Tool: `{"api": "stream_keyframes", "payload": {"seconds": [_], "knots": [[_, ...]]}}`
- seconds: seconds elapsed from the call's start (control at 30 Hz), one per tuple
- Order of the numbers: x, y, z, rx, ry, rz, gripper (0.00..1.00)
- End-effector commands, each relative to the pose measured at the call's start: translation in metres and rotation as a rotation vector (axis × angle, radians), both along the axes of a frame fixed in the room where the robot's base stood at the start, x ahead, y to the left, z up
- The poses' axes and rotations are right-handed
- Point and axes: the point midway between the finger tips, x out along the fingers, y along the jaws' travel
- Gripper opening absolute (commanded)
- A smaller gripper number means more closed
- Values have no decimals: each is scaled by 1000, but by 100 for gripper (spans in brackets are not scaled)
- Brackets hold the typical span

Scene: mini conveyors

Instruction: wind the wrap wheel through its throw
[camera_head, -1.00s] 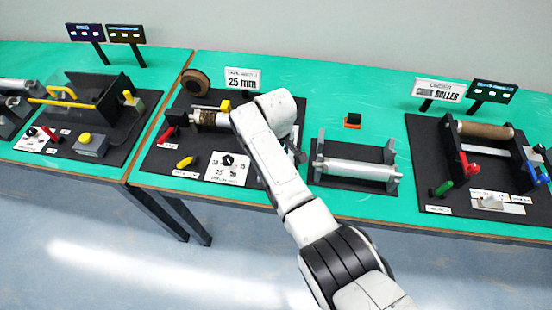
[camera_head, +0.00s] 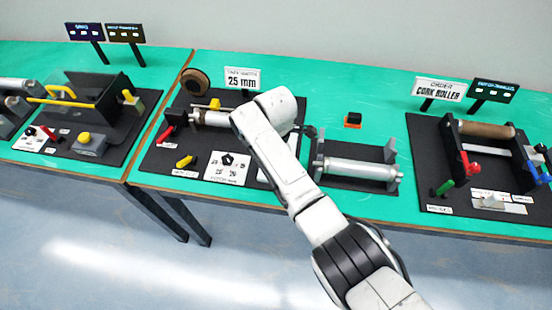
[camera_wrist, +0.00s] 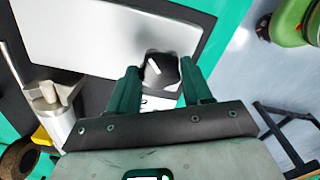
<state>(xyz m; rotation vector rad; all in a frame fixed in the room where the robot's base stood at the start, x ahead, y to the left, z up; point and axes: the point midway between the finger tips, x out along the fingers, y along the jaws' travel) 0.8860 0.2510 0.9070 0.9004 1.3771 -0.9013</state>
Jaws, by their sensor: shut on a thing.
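In the wrist view my gripper (camera_wrist: 160,88) has its two dark green fingers on either side of a dark round knob with a white mark (camera_wrist: 158,68), which I take for the wrap wheel. The fingers are shut on it. In the head view my forearm hides both the gripper and this wheel. The wrapping station is in the middle left, with a silver roller (camera_head: 216,118) that also shows in the wrist view (camera_wrist: 58,118). A brown roll (camera_head: 195,82) stands behind it, and a yellow block (camera_head: 215,103) sits at the roller.
A black dial (camera_head: 228,160) on a white card and a yellow handle (camera_head: 186,161) lie in front of the roller. A red lever (camera_head: 166,134) is at its left. A second silver roller (camera_head: 358,169) stands in a cradle right of my arm. The "25 mm" sign (camera_head: 242,78) is behind.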

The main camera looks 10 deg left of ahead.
Motion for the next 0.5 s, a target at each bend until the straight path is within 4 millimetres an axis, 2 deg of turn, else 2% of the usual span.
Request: {"api": "stream_keyframes", "payload": {"seconds": [0.5], "knots": [[3, 0, 2, 1, -7, 481, 19]]}}
